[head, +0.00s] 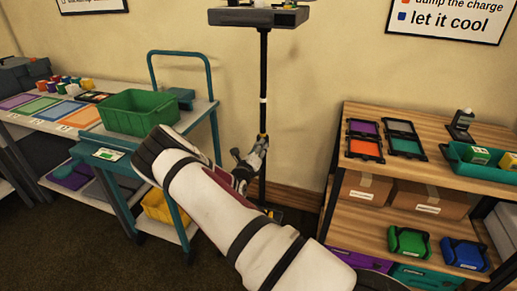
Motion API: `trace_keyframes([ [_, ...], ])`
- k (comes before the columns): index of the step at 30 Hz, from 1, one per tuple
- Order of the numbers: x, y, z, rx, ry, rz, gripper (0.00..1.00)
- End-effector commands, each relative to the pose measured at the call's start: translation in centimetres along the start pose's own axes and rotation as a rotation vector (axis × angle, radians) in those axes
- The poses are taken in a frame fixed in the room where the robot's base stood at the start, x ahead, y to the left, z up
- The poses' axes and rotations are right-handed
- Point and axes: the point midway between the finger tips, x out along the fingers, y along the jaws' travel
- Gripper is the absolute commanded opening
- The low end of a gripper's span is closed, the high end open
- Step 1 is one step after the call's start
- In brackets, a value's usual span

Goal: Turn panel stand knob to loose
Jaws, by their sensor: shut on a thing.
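The panel stand (263,75) is a thin black upright pole against the wall, with a dark grey box-like panel (258,16) at its top. A light ring shows partway down the pole. My gripper (261,141) is at the pole, well below the panel, and looks shut at the height of the stand knob. The knob itself is small and mostly hidden by the fingers, so its turn position cannot be read. My white arm covers part of the stand's lower end.
A teal cart (204,112) with a green bin (140,112) stands left of the pole. A wooden shelf unit (385,112) with frames, boxes and cases stands at right. The wall is close behind the pole. Some floor is free between cart and shelf.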

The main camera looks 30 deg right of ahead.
Motion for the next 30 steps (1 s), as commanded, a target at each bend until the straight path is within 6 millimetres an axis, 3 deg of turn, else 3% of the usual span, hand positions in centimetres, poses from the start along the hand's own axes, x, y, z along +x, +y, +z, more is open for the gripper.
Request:
trace_keyframes([
  [30, -0.02, 0.05, 0.09, -0.891, -0.002, 0.000, 0.06],
])
